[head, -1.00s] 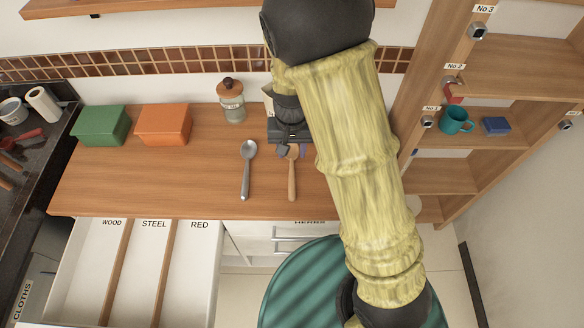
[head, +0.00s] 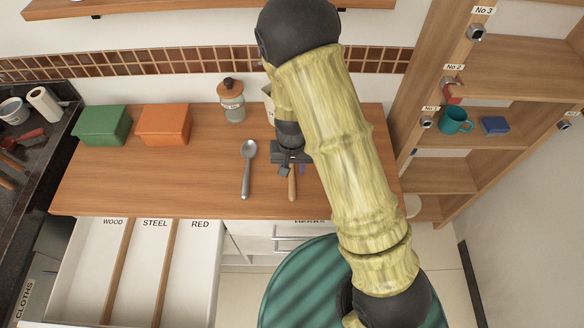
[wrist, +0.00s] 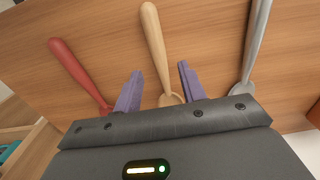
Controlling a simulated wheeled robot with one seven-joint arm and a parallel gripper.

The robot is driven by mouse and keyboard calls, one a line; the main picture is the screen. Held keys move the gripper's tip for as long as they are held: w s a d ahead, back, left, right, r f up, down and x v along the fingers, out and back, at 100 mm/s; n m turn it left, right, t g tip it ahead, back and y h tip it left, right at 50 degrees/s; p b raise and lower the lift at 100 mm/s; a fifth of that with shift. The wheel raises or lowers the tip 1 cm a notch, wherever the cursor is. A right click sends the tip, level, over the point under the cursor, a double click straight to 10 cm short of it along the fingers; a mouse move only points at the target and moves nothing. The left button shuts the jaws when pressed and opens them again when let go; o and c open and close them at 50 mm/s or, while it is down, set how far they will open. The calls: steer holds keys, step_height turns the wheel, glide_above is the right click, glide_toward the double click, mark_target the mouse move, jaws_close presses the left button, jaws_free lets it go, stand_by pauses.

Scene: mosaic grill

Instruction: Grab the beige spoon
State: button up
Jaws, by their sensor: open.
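The beige wooden spoon (head: 292,184) lies on the wooden counter, its handle toward the front edge. In the wrist view its handle (wrist: 155,45) runs up between the two purple fingers, and its bowl is partly hidden by the gripper body. My gripper (head: 290,168) is over the spoon's bowl end, pointing down. In the wrist view my gripper (wrist: 157,88) is open, one finger on each side of the spoon with gaps. I cannot tell its exact height above the counter.
A steel spoon (head: 247,168) lies to the left, and a red spoon (wrist: 80,72) shows in the wrist view on the other side. A jar (head: 232,105), an orange box (head: 163,125) and a green box (head: 103,125) stand behind. An open drawer (head: 190,265) has labelled compartments.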

mark_target(292, 176)
steer(key=f, duration=0.3)
steer(key=f+p, duration=0.1)
steer(key=shift+w+f, duration=0.25)
steer(key=shift+f, duration=0.15)
steer(key=shift+c, duration=0.4)
jaws_close()
